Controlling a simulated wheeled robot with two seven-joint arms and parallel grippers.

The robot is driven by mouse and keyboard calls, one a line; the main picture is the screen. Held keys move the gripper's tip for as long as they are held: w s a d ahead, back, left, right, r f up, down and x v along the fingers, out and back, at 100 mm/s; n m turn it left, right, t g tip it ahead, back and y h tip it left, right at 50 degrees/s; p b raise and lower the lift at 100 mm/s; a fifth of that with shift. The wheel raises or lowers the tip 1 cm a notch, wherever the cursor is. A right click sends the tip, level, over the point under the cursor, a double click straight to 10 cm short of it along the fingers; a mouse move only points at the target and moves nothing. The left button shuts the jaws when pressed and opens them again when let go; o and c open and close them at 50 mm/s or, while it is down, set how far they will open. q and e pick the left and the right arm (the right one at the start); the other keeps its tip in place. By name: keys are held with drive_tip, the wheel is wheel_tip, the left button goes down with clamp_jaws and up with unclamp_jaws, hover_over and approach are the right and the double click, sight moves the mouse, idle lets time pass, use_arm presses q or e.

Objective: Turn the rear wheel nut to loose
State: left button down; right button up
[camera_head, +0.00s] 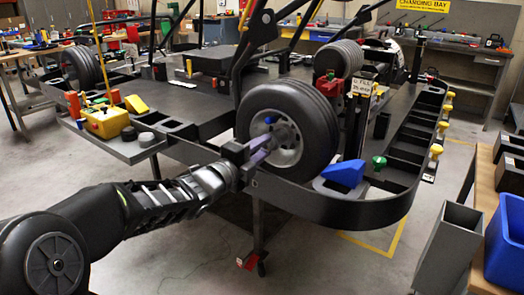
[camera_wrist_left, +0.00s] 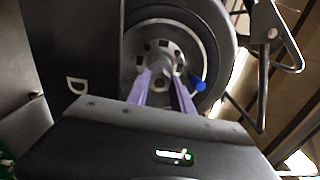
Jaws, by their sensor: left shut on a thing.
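The rear wheel (camera_head: 290,128) is a black tyre with a grey rim, mounted upright on the kart at the near side. Its hub also shows in the left wrist view (camera_wrist_left: 168,50). My left gripper (camera_head: 262,150) reaches in from the left, with its purple fingers at the wheel hub. In the left wrist view the fingertips (camera_wrist_left: 165,80) are at the centre of the hub, shut on the wheel nut, which they mostly hide. A blue piece (camera_wrist_left: 198,84) sticks out at the hub beside the right finger. My right gripper is not in view.
A blue wedge (camera_head: 345,172) and a green knob (camera_head: 379,162) sit on the kart's near rail, right of the wheel. A side tray (camera_head: 130,150) holds a yellow box (camera_head: 107,122). A blue bin (camera_head: 505,245) stands at the right edge.

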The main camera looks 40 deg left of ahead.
use_arm(q)
drive_tip(key=shift+n+p, duration=3)
drive_tip(key=shift+n, duration=11.2)
drive_tip(key=c, duration=1.1)
unclamp_jaws()
